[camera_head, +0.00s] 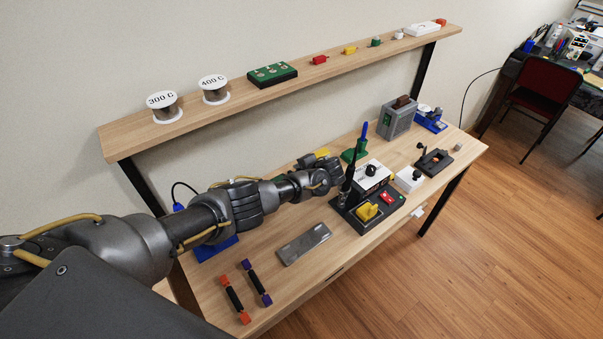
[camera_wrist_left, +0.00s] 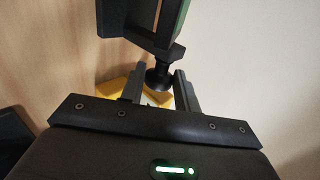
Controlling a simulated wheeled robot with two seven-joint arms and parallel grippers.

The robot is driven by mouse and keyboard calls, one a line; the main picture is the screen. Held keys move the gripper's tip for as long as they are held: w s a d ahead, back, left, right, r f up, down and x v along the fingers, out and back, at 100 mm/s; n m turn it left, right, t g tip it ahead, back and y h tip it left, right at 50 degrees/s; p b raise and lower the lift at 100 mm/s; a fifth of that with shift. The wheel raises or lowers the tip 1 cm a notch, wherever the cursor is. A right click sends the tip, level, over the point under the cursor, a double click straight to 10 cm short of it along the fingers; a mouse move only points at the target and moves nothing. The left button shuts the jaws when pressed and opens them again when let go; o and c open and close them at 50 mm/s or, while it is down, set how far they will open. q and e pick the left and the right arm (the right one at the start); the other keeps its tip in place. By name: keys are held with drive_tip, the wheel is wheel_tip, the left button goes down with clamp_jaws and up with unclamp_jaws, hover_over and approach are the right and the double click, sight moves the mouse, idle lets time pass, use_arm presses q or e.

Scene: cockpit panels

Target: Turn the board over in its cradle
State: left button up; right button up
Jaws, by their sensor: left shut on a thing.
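My left gripper (camera_head: 334,182) reaches over the middle of the bench in the head view. In the left wrist view the left gripper's fingers (camera_wrist_left: 160,92) are closed around a black knob (camera_wrist_left: 158,74). The knob joins a dark frame with a green board edge (camera_wrist_left: 183,22) above it, seen steeply from the side. In the head view a thin dark upright shape (camera_head: 349,168) by the gripper looks like the frame edge-on. The board's faces and most of the cradle are hidden. My right gripper is not in view.
A green stand (camera_head: 355,154) is behind. A grey plate (camera_head: 303,243) and two coloured-end bars (camera_head: 235,299) lie in front. A shelf (camera_head: 226,111) runs along the wall.

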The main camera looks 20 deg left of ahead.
use_arm(q)
drive_tip(key=shift+s+f, duration=0.1)
drive_tip(key=shift+f, duration=0.05)
idle(0.3)
drive_tip(key=o, duration=1)
drive_tip(key=shift+c, duration=0.2)
drive_tip(key=v, duration=1.1)
drive_tip(key=shift+d+f, duration=0.1)
